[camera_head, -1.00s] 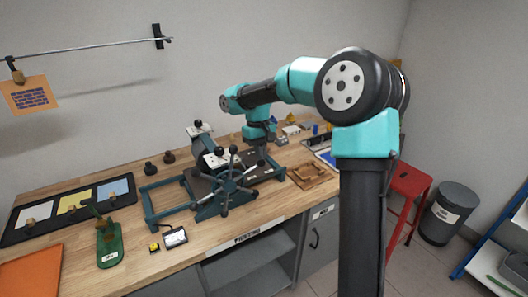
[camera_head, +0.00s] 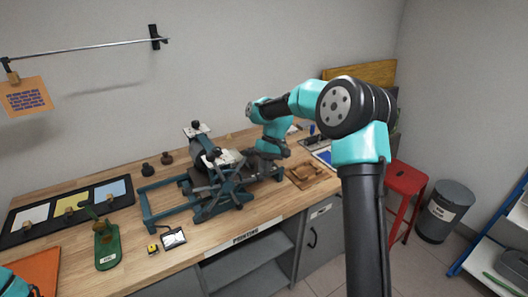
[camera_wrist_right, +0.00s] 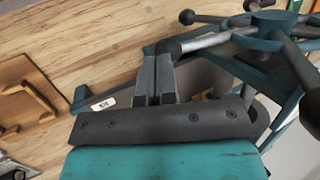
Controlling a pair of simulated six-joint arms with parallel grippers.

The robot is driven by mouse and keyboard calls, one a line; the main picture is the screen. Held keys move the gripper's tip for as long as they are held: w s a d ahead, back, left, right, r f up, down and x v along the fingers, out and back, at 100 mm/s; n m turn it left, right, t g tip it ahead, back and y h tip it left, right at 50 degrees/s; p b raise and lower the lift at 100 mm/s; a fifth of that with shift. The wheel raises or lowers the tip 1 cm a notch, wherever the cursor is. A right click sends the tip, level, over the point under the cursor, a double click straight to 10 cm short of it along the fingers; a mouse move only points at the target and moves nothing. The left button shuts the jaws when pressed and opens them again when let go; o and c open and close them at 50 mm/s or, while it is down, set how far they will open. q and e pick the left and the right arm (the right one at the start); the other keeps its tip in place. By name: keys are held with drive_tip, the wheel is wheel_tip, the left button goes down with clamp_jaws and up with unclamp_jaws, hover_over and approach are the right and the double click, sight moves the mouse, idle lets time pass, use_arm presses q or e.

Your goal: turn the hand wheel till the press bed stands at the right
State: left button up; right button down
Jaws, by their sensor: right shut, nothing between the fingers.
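The press (camera_head: 160,210) stands mid-bench on a blue-grey frame. Its hand wheel (camera_head: 224,187) faces me, with several spokes ending in dark knobs; the hub (camera_wrist_right: 262,18) shows at the upper right of the right wrist view. The dark press bed (camera_head: 198,178) is partly hidden behind the wheel, so its exact place along the frame is hard to tell. My right gripper (camera_head: 247,158) is at the wheel's right side. Its fingers (camera_wrist_right: 155,75) are shut and empty, close to a dark spoke end (camera_wrist_right: 168,48); contact is unclear. My left gripper is out of view.
A wooden tray (camera_head: 312,184) lies right of the press. A green tool (camera_head: 106,250) and coloured cards (camera_head: 70,203) lie left. A red stool (camera_head: 405,180) stands beyond the bench.

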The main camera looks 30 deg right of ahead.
idle(0.5)
drive_tip(key=d+v, duration=0.1)
drive_tip(key=v, duration=1.3)
drive_tip(key=shift+f, duration=0.35)
drive_tip(key=shift+d, duration=0.1)
drive_tip(key=a+r+h, duration=0.3)
drive_tip(key=a+h, duration=0.1)
drive_tip(key=a, duration=0.4)
drive_tip(key=s+a+r+h, duration=0.1)
drive_tip(key=a+r+h, duration=0.3)
drive_tip(key=a, duration=0.4)
drive_tip(key=a+r+m+h, duration=0.1)
drive_tip(key=a+r+h, duration=0.2)
drive_tip(key=a+h, duration=0.2)
drive_tip(key=a, duration=0.3)
drive_tip(key=shift+s+a+r+t, duration=0.25)
drive_tip(key=shift+s+r+t, duration=0.1)
drive_tip(key=shift+t, duration=0.05)
drive_tip(key=shift+d+f, duration=0.1)
drive_tip(key=shift+f, duration=0.05)
drive_tip(key=x, duration=1.3)
drive_tip(key=shift+d+f, duration=0.25)
drive_tip(key=shift+d, duration=0.05)
